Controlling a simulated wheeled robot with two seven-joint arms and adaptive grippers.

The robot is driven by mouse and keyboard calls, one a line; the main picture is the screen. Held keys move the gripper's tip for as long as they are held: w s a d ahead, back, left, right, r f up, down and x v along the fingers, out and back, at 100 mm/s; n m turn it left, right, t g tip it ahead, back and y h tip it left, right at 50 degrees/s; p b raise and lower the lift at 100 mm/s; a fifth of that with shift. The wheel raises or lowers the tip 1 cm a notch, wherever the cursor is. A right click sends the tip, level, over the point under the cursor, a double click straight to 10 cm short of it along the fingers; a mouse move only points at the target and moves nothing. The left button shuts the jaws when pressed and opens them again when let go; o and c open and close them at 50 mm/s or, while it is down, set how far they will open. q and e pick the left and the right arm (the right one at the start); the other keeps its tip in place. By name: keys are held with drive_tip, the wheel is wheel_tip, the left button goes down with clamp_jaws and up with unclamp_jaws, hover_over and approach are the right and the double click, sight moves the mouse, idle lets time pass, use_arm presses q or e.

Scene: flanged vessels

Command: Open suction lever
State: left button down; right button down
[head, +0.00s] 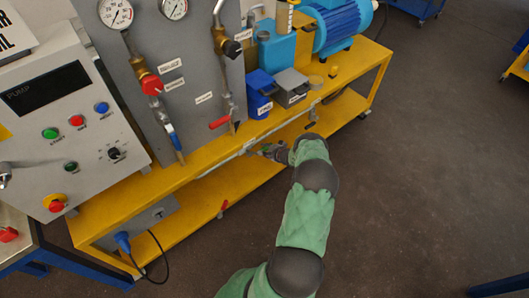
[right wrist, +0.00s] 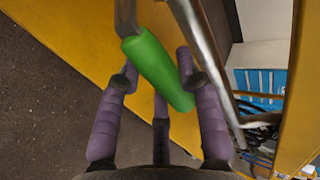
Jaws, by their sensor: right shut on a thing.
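A lever with a green grip (right wrist: 158,72) shows in the right wrist view, on a metal stem that comes in from the top. My right gripper (right wrist: 154,68) has its purple fingers on both sides of the green grip and is shut on it. No label for the suction lever is readable. My left gripper is not in view.
The yellow bench (head: 120,205) carries a grey panel with gauges, a red lever (head: 219,122) and a blue lever (head: 174,139). Blue containers (head: 277,48) and a blue motor (head: 340,22) stand behind my gripper. The control box (head: 75,125) is at left.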

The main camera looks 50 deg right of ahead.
idle(0.4)
drive_tip(key=c, duration=0.8)
unclamp_jaws()
drive_tip(key=v, duration=1.2)
